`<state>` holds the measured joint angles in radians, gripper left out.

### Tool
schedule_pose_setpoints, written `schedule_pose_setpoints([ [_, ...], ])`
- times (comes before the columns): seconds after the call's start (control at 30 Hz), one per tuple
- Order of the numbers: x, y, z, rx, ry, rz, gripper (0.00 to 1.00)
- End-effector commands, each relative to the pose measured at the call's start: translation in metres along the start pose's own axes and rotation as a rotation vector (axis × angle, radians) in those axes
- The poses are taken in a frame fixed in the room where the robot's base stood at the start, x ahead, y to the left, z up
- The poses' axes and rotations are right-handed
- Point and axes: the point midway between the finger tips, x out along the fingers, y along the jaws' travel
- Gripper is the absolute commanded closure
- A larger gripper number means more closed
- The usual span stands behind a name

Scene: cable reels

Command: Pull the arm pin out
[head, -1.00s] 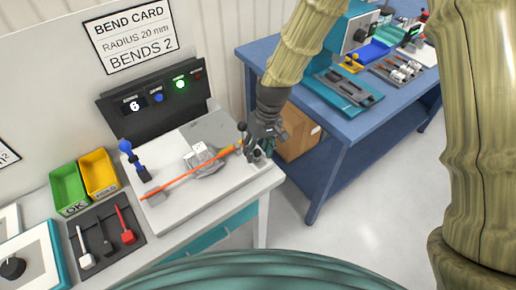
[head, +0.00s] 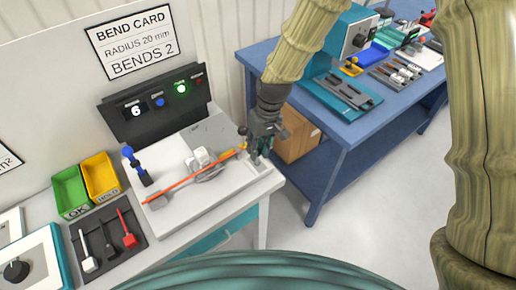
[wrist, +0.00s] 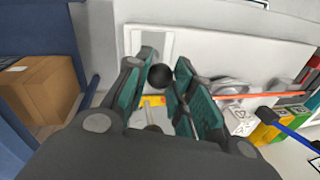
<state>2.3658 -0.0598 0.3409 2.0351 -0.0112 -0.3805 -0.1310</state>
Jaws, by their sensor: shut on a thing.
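The bender (head: 215,180) is a pale plate on the bench with an orange-red rod (head: 188,181) lying across its round former. A second dark round end (wrist: 153,128) shows between the fingers, nearer the palm. The pin's shaft is hidden, so I cannot tell how deep it sits.
A blue-knobbed lever (head: 136,165) stands at the plate's left. A dark panel (head: 158,108) shows 6 and a green light. Green (head: 70,192) and yellow (head: 101,177) bins sit left. A blue bench (head: 345,125) and cardboard box (head: 297,135) stand right.

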Motion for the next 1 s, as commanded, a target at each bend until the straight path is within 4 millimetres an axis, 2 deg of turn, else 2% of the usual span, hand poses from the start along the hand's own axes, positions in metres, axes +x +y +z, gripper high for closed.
schedule_pose_setpoints([
  [0.17, -0.003, 0.000, -0.002, 0.000, 0.006, 0.001, 1.00],
  [0.2, -0.003, 0.000, -0.003, 0.000, 0.006, 0.001, 0.71],
  [0.3, -0.003, 0.000, -0.002, 0.000, 0.006, 0.001, 0.53],
  [0.73, -0.007, 0.000, -0.002, 0.000, 0.006, 0.001, 0.53],
  [0.87, -0.022, 0.000, -0.003, 0.000, 0.008, 0.001, 0.53],
  [1.0, -0.046, 0.001, -0.003, 0.001, 0.008, 0.001, 0.53],
])
